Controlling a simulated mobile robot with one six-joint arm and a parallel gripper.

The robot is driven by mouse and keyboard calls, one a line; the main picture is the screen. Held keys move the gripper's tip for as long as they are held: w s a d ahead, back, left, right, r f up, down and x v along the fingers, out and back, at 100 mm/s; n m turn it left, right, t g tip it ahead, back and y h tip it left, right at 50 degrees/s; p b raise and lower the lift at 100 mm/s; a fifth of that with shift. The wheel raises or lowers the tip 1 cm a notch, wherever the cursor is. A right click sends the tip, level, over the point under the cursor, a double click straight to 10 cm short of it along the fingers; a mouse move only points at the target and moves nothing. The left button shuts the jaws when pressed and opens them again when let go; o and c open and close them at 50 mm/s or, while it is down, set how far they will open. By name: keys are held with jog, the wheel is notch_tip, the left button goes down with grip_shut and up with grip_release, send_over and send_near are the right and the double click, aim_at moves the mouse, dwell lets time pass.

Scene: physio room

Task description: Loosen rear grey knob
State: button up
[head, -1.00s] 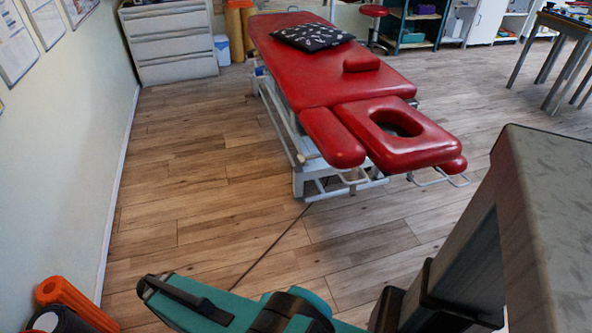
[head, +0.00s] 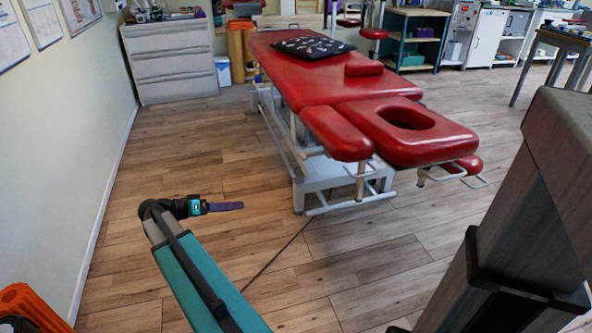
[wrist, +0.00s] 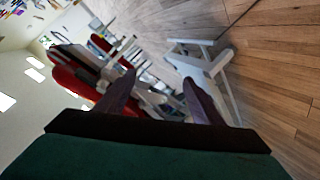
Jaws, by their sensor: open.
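The red treatment table (head: 365,97) stands in the middle of the head view on a white metal frame (head: 300,188). Its headrest end with the face hole is nearest me. I cannot make out a rear grey knob in either view; it is hidden or too small to tell. My gripper (head: 226,206) is out over the floor, left of the table's near legs, pointing right. In the wrist view my gripper (wrist: 160,84) shows two dark purple fingers apart with nothing held between them. Beyond them are the tilted white frame (wrist: 207,72) and red padding (wrist: 85,82).
A grey drawer cabinet (head: 172,62) stands at the back left by the wall. A black patterned cushion (head: 312,45) lies on the table. A dark cable (head: 277,252) crosses the floor. Floor left of the table is clear.

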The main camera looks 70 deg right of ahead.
aim_at(300, 155)
jog(key=s+d+r+m+g+b, duration=0.2)
jog(key=s+d+r+m+b, duration=0.1)
jog(key=r, duration=0.4)
jog(key=s+d+r+m+g+b, duration=0.3)
jog(key=d+r+m+b, duration=0.1)
jog(key=d+r+m, duration=0.2)
jog(key=shift+s+r+m+g+h, duration=0.2)
jog(key=shift+r+m+g+h, duration=0.1)
jog(key=shift+r+m, duration=0.1)
jog(key=shift+d+f, duration=0.1)
jog(key=shift+d, duration=0.05)
jog(key=b+x, duration=0.4)
jog(key=x, duration=0.7)
jog(key=shift+s+d+f, duration=0.15)
jog(key=shift+s+d, duration=0.1)
jog(key=shift+s, duration=0.1)
jog(key=shift+x, duration=0.95)
